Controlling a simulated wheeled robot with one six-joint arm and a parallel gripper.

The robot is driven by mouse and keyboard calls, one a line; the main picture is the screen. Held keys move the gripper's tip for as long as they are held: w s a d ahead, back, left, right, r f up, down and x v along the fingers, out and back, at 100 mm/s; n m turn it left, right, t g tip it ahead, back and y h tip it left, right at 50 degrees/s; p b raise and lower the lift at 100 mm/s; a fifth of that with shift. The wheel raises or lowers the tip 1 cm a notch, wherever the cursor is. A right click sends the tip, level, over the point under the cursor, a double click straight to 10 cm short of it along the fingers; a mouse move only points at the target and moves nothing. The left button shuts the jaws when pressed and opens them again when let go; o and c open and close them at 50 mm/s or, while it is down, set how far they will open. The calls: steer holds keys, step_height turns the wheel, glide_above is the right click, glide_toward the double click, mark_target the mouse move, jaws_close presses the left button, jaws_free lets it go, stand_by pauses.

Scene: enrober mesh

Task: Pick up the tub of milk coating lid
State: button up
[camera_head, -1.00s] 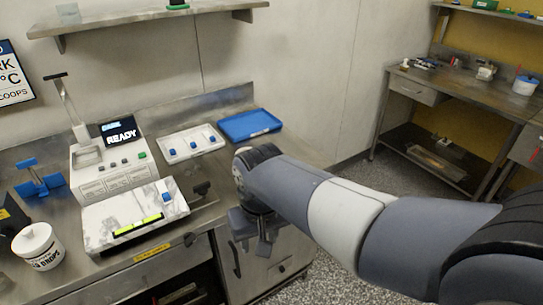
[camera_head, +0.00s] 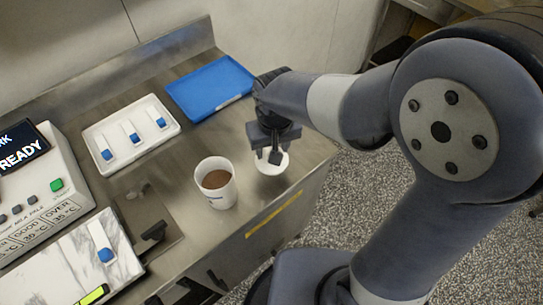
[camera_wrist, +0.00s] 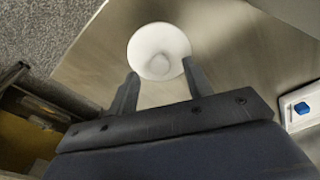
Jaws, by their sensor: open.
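The white round lid (camera_head: 271,167) lies on the steel counter near its right front corner. It also shows as a pale disc in the wrist view (camera_wrist: 158,45), with a small raised knob. My gripper (camera_head: 267,154) is over the lid and covers part of it in the head view. In the wrist view my gripper (camera_wrist: 160,74) is open and empty, its two fingers apart near the lid's edge. I cannot tell if they touch it. The white tub (camera_head: 230,190) stands upright and uncovered to the left of the lid, with brown coating inside.
A blue tray (camera_head: 205,88) and a white tray (camera_head: 97,130) holding several blue-ended pieces lie behind. The machine with a READY screen (camera_head: 20,150) stands at left. A marble-patterned block (camera_head: 70,265) is at front left. The counter's front edge is close to the tub and lid.

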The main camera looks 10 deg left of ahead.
step_height(320, 180, down, 2)
steer(key=shift+w+f, duration=0.1)
jaws_close()
stand_by(0.5)
